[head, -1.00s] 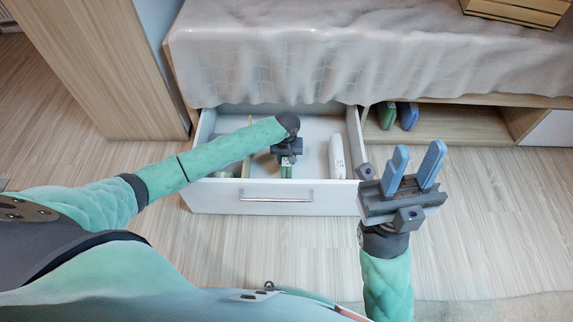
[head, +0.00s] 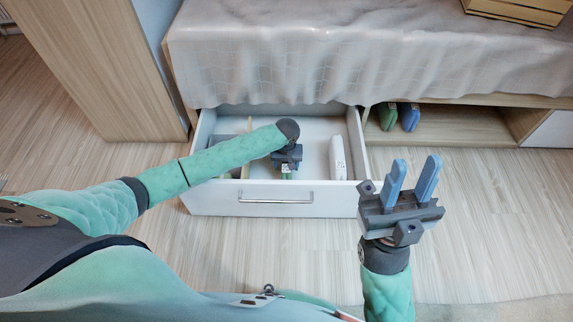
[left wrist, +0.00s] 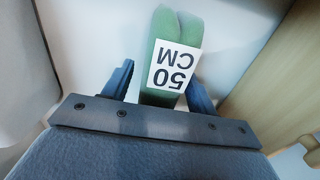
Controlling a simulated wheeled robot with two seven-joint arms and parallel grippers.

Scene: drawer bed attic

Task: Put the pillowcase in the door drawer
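The pillowcase, a green folded bundle with a white "50 CM" label (left wrist: 163,25), is between the fingers of my left gripper (left wrist: 160,88) in the left wrist view. Gaps show beside it, so the fingers look open around it. In the head view the left gripper (head: 287,165) points down inside the open drawer (head: 235,198), and a little of the green pillowcase (head: 287,175) shows below it. Whether it rests on the drawer floor is hard to tell. My right gripper (head: 410,180) is open and empty, right of the drawer.
A white box-like item (head: 338,158) stands in the drawer's right side, and a thin wooden divider (head: 247,135) at its left. Green (head: 387,116) and blue (head: 409,117) bundles sit in the open shelf (head: 455,125) under the bed. A wardrobe (head: 95,70) stands left.

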